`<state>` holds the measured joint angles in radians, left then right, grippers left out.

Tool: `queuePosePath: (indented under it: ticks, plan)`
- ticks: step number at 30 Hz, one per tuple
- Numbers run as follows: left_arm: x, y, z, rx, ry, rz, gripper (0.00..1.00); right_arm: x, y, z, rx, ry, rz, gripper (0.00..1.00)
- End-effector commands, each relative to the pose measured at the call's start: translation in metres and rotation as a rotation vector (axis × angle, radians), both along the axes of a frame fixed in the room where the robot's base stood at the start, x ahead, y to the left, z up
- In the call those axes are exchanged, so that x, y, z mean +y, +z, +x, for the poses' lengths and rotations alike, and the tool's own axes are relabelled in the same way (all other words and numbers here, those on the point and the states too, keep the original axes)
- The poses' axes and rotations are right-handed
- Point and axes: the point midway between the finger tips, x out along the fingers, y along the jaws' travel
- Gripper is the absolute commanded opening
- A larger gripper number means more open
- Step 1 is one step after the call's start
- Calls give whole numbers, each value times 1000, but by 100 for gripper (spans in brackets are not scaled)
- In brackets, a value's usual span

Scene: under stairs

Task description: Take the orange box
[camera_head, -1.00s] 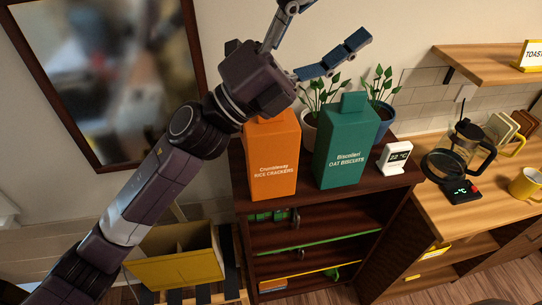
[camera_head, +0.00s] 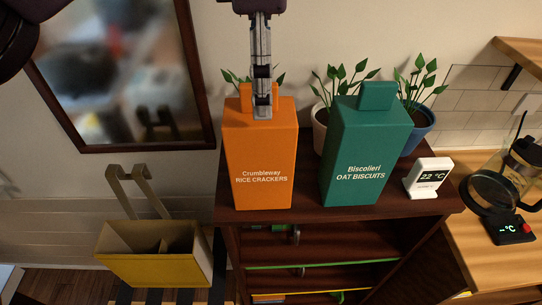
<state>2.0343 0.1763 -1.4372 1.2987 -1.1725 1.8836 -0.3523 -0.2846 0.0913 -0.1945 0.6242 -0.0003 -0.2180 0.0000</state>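The orange box (camera_head: 260,160), labelled Crumbleway Rice Crackers, stands upright on top of the dark wooden shelf unit (camera_head: 306,214). A raised tab on its top (camera_head: 246,98) is partly hidden. My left gripper (camera_head: 262,105) points down over the box's top, seen edge-on. Its near finger covers part of the tab and top edge. The other finger is hidden behind it, so I cannot tell the gap or whether it touches the box. My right gripper is not in view.
A green box (camera_head: 365,150) of oat biscuits stands close on the right. Behind are potted plants, one in a blue pot (camera_head: 418,132). A small white clock (camera_head: 428,177) is further right. A yellow crate (camera_head: 155,268) is at lower left, and a framed mirror (camera_head: 125,75) hangs behind.

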Motion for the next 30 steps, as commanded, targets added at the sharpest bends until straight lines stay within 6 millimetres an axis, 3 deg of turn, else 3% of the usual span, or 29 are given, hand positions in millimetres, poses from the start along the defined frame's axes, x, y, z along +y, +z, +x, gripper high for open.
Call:
queuePosePath:
  ticks: [3, 7, 16, 25, 30]
  plan:
    - [2, -12, 0, 1, 1, 5, 82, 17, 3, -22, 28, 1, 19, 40]
    - [2, -25, -1, 2, -1, 3, 82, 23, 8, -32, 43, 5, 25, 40]
    - [5, -65, -2, 2, -1, 0, 82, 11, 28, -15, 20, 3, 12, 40]
    - [4, -72, -2, 1, 0, -2, 82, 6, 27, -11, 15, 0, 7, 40]
    - [4, -72, -2, 1, 0, -2, 63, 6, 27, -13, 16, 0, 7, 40]
